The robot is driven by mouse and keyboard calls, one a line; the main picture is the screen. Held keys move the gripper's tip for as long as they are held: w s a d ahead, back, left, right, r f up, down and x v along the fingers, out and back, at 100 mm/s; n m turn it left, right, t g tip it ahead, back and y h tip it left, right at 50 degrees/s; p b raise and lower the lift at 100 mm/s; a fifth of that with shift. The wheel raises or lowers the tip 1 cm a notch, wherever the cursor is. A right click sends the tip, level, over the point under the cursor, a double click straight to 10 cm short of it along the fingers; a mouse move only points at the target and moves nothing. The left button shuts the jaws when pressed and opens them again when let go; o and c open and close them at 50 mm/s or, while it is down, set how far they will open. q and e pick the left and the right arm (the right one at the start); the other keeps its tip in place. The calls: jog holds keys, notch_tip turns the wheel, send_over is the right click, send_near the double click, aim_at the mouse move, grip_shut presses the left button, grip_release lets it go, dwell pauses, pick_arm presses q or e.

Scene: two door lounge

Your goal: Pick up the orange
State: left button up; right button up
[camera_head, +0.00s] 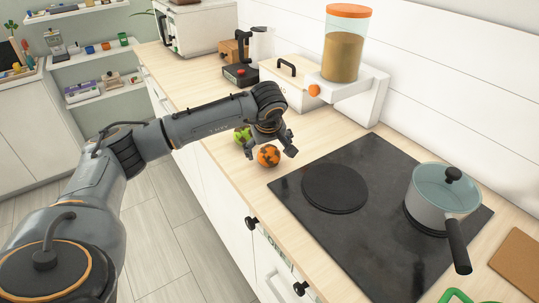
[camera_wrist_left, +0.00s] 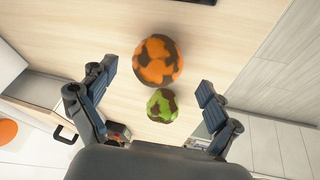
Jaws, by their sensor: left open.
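The orange (camera_head: 268,156) is a round orange fruit with dark brown patches, resting on the wooden counter left of the cooktop. My left gripper (camera_head: 270,148) is open just above and beside it, with its fingers spread to either side. In the left wrist view the orange (camera_wrist_left: 158,60) lies at and slightly beyond the gap between the open fingertips (camera_wrist_left: 158,80). A green fruit with brown patches (camera_head: 243,134) sits close to the orange, partly hidden by my gripper. My right gripper is not in view.
The black cooktop (camera_head: 350,240) bears a grey-blue pot (camera_head: 440,196) with a dark handle. A dispenser (camera_head: 342,55) with an orange lid and a white box (camera_head: 284,86) stand along the wall. Counter behind my left arm is partly clear. Drawer knobs stick out in front.

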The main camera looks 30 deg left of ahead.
aim_at(269, 151)
pick_arm(q)
jog(key=shift+p+x, duration=0.55)
jog(key=shift+x, duration=0.2)
jog(key=x, duration=0.2)
jog(key=shift+w+f+p, duration=0.15)
jog(key=shift+f+p, duration=0.15)
jog(key=shift+f, duration=0.05)
jog(key=shift+w+a+f, duration=0.1)
jog(key=shift+w+f, duration=0.05)
jog(key=shift+f, duration=0.3)
jog(key=c, duration=1.4)
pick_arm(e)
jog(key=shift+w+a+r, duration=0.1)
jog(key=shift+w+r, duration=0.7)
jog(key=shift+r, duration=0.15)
